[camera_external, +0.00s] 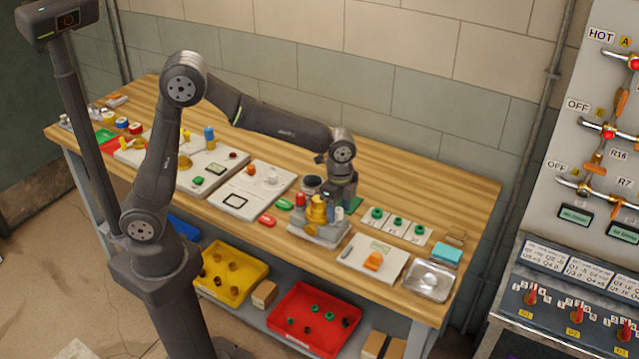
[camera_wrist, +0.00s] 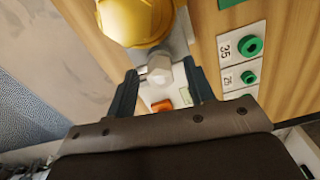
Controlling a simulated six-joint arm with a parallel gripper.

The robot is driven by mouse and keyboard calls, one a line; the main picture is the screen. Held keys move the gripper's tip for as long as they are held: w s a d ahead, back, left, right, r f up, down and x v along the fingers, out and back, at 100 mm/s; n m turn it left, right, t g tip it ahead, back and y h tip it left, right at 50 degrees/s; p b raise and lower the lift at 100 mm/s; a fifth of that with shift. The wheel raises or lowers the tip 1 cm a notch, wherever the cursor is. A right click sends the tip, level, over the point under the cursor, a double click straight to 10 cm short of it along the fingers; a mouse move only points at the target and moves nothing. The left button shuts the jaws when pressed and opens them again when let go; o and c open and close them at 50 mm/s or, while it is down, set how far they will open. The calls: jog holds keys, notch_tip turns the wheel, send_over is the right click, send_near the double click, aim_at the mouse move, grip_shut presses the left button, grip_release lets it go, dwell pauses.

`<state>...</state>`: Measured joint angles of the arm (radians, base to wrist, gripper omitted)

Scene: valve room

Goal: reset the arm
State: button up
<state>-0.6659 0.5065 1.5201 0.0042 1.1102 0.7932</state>
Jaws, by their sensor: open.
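My arm reaches over the wooden workbench (camera_external: 440,190), with my gripper (camera_external: 338,200) pointing down at a fixture that carries a yellow valve body (camera_external: 317,210). In the wrist view my gripper (camera_wrist: 162,90) is open, its two dark fingers apart. The yellow body (camera_wrist: 138,20) is just beyond the fingertips. A pale hexagonal fitting (camera_wrist: 159,68) shows between the fingertips; I cannot tell whether either finger touches it. The fingers partly hide the fixture's base.
Numbered white plates with green rings (camera_external: 397,222), a white board with an orange part (camera_external: 373,262) and a metal tray (camera_external: 430,280) lie close by on the right. A red handle stands left of the yellow body. A valve panel (camera_external: 600,180) stands at the far right.

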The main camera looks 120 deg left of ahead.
jog(key=shift+r, duration=0.1)
notch_tip(320, 180, up, 19)
jog(key=n, duration=0.1)
jog(key=shift+m, duration=0.5)
notch_tip(320, 180, down, 20)
jog(key=shift+r, duration=0.25)
jog(key=shift+r+n, duration=0.1)
jog(key=shift+n, duration=1.4)
jog(key=n, duration=0.9)
jog(key=shift+n, duration=2.4)
